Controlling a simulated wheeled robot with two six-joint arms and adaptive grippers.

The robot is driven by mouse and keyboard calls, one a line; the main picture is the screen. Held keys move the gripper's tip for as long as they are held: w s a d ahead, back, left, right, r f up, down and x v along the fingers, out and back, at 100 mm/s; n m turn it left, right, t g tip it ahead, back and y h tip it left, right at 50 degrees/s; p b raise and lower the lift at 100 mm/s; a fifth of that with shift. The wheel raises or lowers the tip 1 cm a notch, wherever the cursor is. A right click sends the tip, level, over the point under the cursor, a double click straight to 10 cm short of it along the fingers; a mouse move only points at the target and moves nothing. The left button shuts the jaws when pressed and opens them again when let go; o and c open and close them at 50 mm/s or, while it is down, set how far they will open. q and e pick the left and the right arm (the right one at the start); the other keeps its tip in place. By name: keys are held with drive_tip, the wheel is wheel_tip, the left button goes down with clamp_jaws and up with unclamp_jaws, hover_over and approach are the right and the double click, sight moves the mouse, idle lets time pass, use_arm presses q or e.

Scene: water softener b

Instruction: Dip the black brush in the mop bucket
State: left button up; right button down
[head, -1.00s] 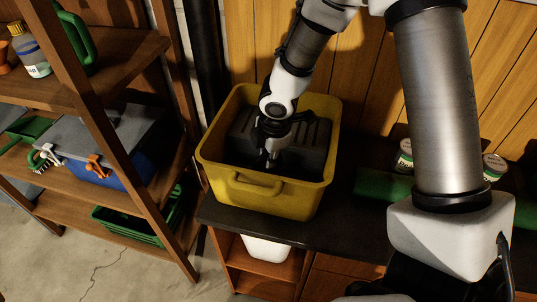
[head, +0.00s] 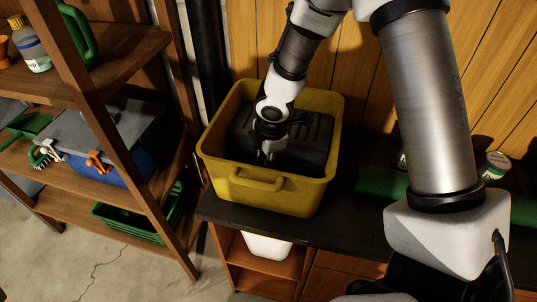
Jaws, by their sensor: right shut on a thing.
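The mop bucket (head: 262,193) is a yellow tub on the dark counter, with a dark grey ribbed insert (head: 308,140) inside its rear part. My right gripper (head: 265,157) reaches down from above into the bucket, in front of the insert. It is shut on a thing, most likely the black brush. The brush itself cannot be made out against the dark inside of the bucket, and the front wall hides what is lower. Whether it touches the bottom or any water cannot be told. My left gripper is not in view.
A wooden shelf (head: 120,150) with a bottle (head: 30,48), a blue box (head: 118,168) and green trays stands close on the left. A wood-plank wall is behind the bucket. A green roll (head: 378,183) and a small jar (head: 494,166) are on the counter to the right.

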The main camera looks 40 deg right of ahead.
drive_tip(key=shift+s+d+f+b, duration=0.1)
drive_tip(key=shift+s+d+b, duration=0.3)
drive_tip(key=shift+b, duration=0.35)
drive_tip(key=shift+w+a+r+p, duration=0.15)
drive_tip(key=shift+a+r+p, duration=0.1)
drive_tip(key=shift+p, duration=0.25)
drive_tip(key=shift+w, duration=0.15)
drive_tip(key=shift+w+a+f, duration=0.1)
drive_tip(key=shift+a+f, duration=0.05)
